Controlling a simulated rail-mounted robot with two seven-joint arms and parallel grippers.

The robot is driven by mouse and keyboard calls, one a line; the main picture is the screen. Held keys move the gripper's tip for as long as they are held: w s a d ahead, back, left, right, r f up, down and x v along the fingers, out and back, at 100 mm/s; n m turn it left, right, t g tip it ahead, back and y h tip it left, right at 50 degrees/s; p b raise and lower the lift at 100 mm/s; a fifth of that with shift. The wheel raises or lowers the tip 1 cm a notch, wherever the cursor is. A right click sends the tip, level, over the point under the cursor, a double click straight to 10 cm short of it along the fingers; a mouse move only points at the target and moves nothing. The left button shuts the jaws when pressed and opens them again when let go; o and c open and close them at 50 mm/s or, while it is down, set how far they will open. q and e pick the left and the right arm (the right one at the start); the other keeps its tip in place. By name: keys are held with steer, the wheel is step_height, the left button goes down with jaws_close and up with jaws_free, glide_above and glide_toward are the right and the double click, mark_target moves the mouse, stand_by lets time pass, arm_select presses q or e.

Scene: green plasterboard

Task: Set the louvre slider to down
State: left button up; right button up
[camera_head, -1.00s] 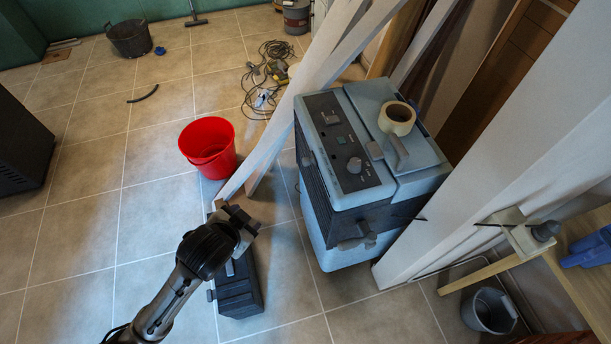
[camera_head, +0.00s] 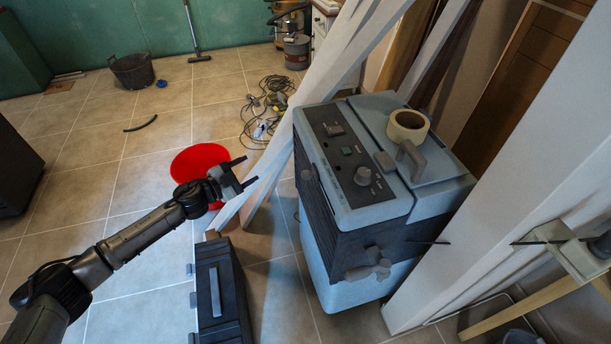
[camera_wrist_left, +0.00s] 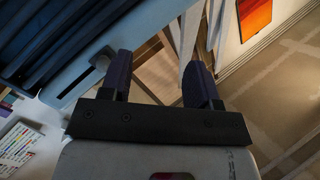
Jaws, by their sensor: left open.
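The blue-grey appliance (camera_head: 345,215) stands right of centre in the head view, with dark louvres (camera_head: 318,190) on its left-facing side. A small dark part (camera_head: 307,174) near the top of that side may be the louvre slider; its setting cannot be read. In the left wrist view, dark slats (camera_wrist_left: 60,30) fill the upper left, beside a pale blue panel with a dark slot (camera_wrist_left: 90,78). My left gripper (camera_head: 247,171) is open and empty, left of the louvred side and apart from it. Its two fingers (camera_wrist_left: 158,62) show spread in the wrist view. My right gripper is not in view.
White planks (camera_head: 325,85) lean behind the appliance, close to my left gripper. A red bucket (camera_head: 190,165) stands behind the gripper, and a black toolbox (camera_head: 233,300) lies below it. A tape roll (camera_head: 408,126) sits on the appliance. Open floor (camera_head: 90,190) lies to the left.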

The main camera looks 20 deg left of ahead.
mark_target(302, 176)
arm_select(q)
steer(key=s+d+m+g+h, duration=0.2)
steer(key=s+d+g+h, duration=0.25)
steer(key=h, duration=0.25)
steer(key=shift+n, duration=0.6)
steer(key=b+x, duration=0.1)
steer(key=x, duration=0.4)
steer(key=b+x, duration=0.1)
steer(key=x, duration=0.3)
steer(key=b+x, duration=0.1)
steer(key=x, duration=0.4)
steer(key=shift+d+r, duration=0.4)
steer(key=shift+d, duration=0.05)
steer(key=c, duration=0.4)
jaws_close()
